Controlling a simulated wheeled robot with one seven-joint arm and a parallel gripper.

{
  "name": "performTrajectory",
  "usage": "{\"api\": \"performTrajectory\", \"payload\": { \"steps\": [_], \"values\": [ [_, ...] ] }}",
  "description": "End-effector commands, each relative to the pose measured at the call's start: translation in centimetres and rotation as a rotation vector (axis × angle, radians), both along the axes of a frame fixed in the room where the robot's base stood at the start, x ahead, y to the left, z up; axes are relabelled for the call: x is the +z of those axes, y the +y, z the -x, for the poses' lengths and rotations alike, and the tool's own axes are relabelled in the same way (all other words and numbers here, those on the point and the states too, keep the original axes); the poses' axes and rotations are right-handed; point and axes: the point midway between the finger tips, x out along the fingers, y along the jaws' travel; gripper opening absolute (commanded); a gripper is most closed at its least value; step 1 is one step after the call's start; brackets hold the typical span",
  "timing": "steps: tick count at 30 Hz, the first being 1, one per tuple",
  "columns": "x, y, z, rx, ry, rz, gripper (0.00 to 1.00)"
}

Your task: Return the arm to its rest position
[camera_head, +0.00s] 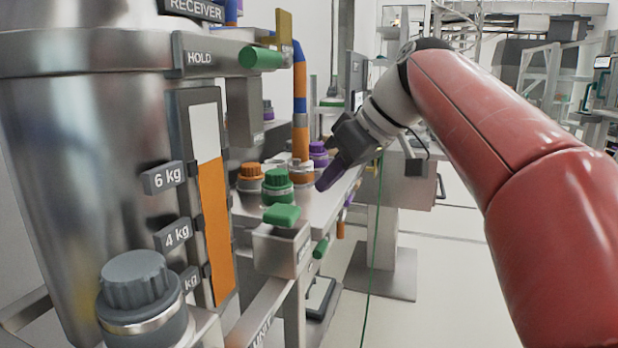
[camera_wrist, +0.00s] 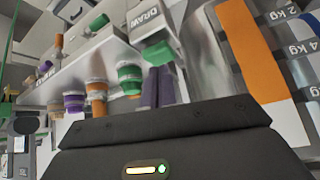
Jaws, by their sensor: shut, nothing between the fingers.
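My red arm (camera_head: 510,130) reaches in from the right side of the head view, with its dark gripper at the far end. My gripper (camera_head: 324,180) points down and to the left, just right of the orange-capped and green-capped containers. Its purple fingers also show in the wrist view (camera_wrist: 157,88). They lie close together, shut, with nothing seen between them. They overlap the green-capped items behind them in the wrist view, and I cannot tell the gap to them.
A steel receiver vessel (camera_head: 75,140) with weight labels fills the left. A grey-capped container (camera_head: 140,290) stands in front. Green-capped (camera_head: 278,182) and orange-capped (camera_head: 252,172) containers crowd the bench by my gripper. Open floor (camera_head: 445,270) lies below my arm.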

Motion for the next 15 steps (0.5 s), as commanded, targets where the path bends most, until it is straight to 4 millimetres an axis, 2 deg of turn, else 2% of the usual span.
{"api": "performTrajectory", "payload": {
  "steps": [1, 5, 15],
  "values": [
    [-1.5, -0.2, 1.6, -0.08, 0.028, 0.027, 0.0],
    [-6.1, -1.9, 5.1, -0.308, 0.09, 0.082, 0.0],
    [-20.1, -8.4, 15.9, -0.788, 0.139, 0.152, 0.0]
  ]
}}
